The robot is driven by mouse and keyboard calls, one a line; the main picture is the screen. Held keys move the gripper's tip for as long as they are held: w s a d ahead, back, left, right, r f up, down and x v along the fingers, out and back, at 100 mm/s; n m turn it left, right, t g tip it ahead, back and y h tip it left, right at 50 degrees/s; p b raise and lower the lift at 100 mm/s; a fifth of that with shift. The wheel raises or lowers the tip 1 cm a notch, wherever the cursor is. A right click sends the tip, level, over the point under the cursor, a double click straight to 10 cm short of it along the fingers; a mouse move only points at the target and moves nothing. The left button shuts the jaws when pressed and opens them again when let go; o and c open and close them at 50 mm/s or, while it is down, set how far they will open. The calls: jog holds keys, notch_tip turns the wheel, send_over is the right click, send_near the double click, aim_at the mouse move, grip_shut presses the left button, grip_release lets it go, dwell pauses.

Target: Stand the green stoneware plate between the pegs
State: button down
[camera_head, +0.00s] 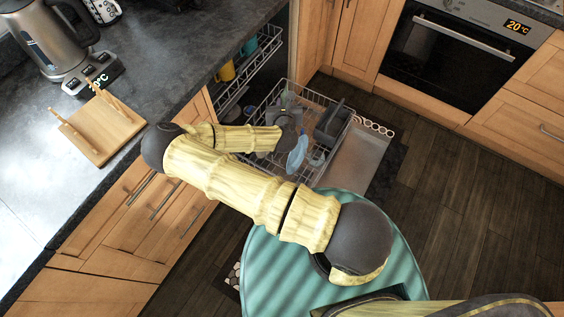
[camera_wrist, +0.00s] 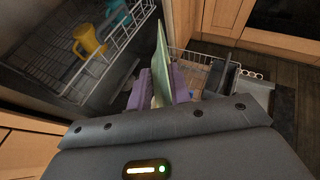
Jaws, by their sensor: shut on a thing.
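The green stoneware plate (camera_wrist: 161,62) shows nearly edge-on in the wrist view, standing up between the purple fingers of my gripper (camera_wrist: 160,82). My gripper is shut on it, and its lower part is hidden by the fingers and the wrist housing. In the head view my arm reaches over the pulled-out dishwasher rack; I cannot make out the plate there for certain. The wooden peg stand (camera_head: 98,132), a flat board with several upright pegs, is on the counter at the left. Nothing stands between its pegs.
The lower dishwasher rack (camera_head: 335,118) is pulled out with dishes inside. The upper rack (camera_wrist: 105,62) holds a yellow mug (camera_wrist: 88,42). A kettle (camera_head: 58,42) stands on the counter behind the peg stand. The counter in front of the stand is clear.

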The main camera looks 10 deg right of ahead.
jog(key=w+f+m+g+h+b, duration=0.1)
jog(key=w+f+m+h+b, duration=0.1)
jog(key=f+b, duration=0.9)
jog(key=w+f+m+g+h+b, duration=0.2)
jog(key=f+b, duration=1)
jog(key=b, duration=1.4)
jog(key=w+m+h, duration=0.1)
jog(key=m+h, duration=0.1)
jog(key=shift+a+f+m+b, duration=0.3)
jog(key=shift+b, duration=0.05)
jog(key=shift+r, duration=0.1)
notch_tip(320, 180, down, 6)
jog(key=b, duration=0.3)
jog(key=shift+b, duration=0.3)
